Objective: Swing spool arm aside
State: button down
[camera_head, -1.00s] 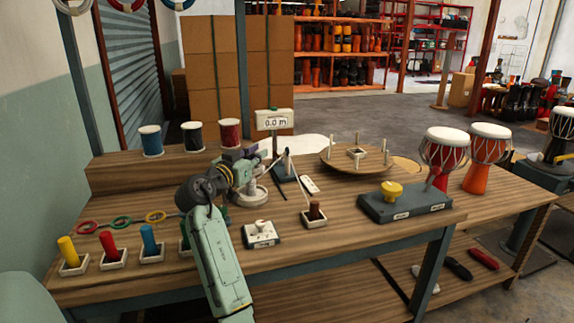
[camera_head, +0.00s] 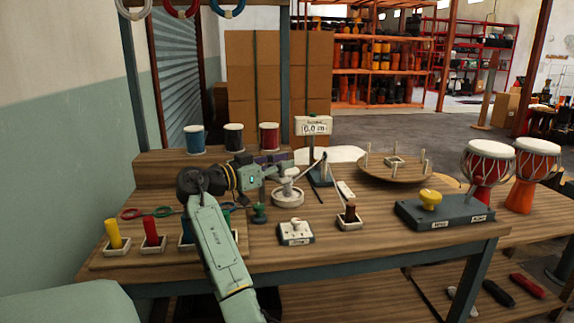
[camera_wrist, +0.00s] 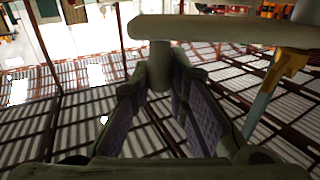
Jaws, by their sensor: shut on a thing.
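My gripper (camera_head: 280,161) is at the left-middle of the bench, above and beside a pale round base (camera_head: 288,196). In the wrist view, its two purple-padded fingers (camera_wrist: 163,82) are shut around a pale, rounded post (camera_wrist: 160,62). A wide beige bar (camera_wrist: 220,28), which looks like the spool arm, crosses just beyond the fingertips and joins the post. My gripper partly hides the bar and post in the head view. Three spools, blue (camera_head: 195,139), dark (camera_head: 233,137) and red (camera_head: 269,136), stand on the raised shelf behind.
A length display (camera_head: 314,126) stands right of my gripper. A round turntable (camera_head: 395,172) and drums (camera_head: 487,165) are farther right.

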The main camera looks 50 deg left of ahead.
jog(key=shift+s+a+f+b, duration=0.1)
jog(key=shift+s+a+b, duration=0.1)
jog(key=shift+s, duration=0.7)
jog(key=shift+s+a+b, duration=0.2)
jog(key=shift+s, duration=0.7)
jog(key=c, duration=1.5)
grip_release()
jog(key=shift+c, duration=0.2)
jog(key=s, duration=0.7)
jog(key=shift+s+a, duration=0.25)
jog(key=shift+s, duration=0.05)
